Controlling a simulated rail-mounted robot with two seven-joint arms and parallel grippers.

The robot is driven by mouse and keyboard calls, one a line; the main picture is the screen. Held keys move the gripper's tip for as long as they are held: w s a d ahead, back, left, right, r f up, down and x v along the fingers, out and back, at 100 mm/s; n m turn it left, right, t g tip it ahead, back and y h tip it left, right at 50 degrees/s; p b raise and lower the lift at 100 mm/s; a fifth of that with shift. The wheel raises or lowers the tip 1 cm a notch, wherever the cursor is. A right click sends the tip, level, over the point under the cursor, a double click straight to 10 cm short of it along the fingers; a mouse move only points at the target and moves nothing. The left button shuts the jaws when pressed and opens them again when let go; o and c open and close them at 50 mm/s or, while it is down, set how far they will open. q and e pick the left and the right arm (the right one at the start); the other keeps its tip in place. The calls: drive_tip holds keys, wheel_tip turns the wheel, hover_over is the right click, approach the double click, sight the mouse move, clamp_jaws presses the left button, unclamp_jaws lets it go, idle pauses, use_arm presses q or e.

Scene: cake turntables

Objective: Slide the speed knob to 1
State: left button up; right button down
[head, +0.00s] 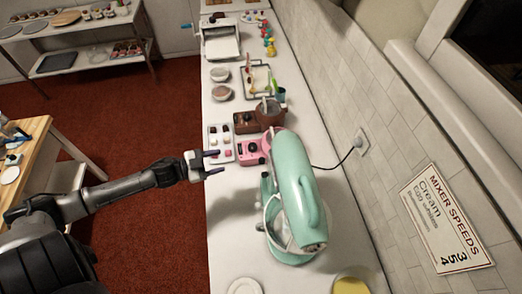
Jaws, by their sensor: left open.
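A mint-green stand mixer (298,200) stands on the white counter, its head over a pale bowl (272,216). I cannot make out a speed knob on it from here. My left gripper (215,162) is open and empty, left of the mixer and near the counter's left edge, with its dark fingers pointing right. A sign on the wall (446,220) reads "MIXER SPEEDS", with "Cream", "Egg whites" and a smaller blurred line, and numbers that look like 3, 5 and 4. My right gripper is not in view.
A black cord runs from the mixer to a wall outlet (361,141). A white dish (244,287) and a yellow-filled dish (351,286) sit at the near end.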

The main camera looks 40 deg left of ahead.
sight(261, 161)
use_arm(q)
drive_tip(key=shift+w+d+r+h+b, duration=0.3)
drive_tip(key=shift+w+d+h+b, duration=0.4)
drive_tip(key=shift+w+d, duration=1)
drive_tip(key=shift+w+d+r+h+b, duration=0.35)
drive_tip(key=shift+w+d+b, duration=0.8)
drive_tip(key=shift+d, duration=0.9)
drive_tip(key=shift+w+d+r+h+b, duration=0.3)
drive_tip(key=shift+w+d+h+b, duration=0.3)
drive_tip(key=shift+w+d, duration=1.2)
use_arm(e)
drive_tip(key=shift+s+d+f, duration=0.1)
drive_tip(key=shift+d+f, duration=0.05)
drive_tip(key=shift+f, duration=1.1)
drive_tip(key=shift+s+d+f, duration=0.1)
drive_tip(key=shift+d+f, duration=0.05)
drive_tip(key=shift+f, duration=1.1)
use_arm(q)
drive_tip(key=shift+s+d, duration=0.1)
drive_tip(key=shift+c, duration=0.2)
clamp_jaws()
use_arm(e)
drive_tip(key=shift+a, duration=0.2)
